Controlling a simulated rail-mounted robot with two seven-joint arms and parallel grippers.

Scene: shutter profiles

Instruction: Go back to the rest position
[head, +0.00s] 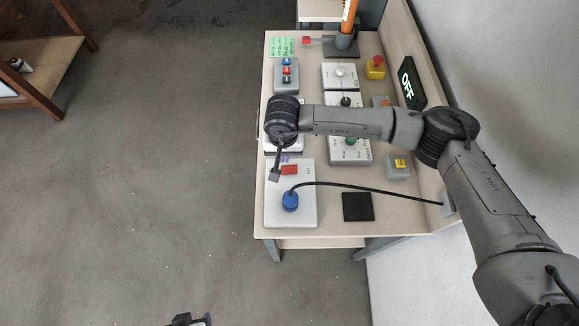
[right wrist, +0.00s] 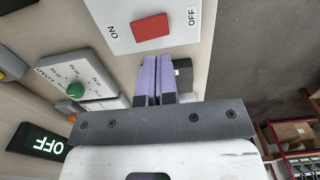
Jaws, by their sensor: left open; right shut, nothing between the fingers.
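My right gripper (right wrist: 158,75) shows in the right wrist view with its two purple fingers together and nothing between them. It is in front of a white panel (right wrist: 120,12) with a red rocker switch (right wrist: 152,32) marked ON and OFF, apart from the switch in the picture. In the head view my right arm reaches over the workbench (head: 385,225) from the right, and its wrist mostly hides the gripper, near the red switch (head: 289,170). My left gripper (head: 190,321) shows only in part at the bottom edge of the head view, open, away from the bench.
The bench holds several control boxes, a yellow emergency-stop box (head: 375,68), a black OFF display (head: 411,83) and a black square (head: 357,207). A cable runs from a blue plug (head: 290,201) to the right. Open floor (head: 150,190) lies left; a wall is right.

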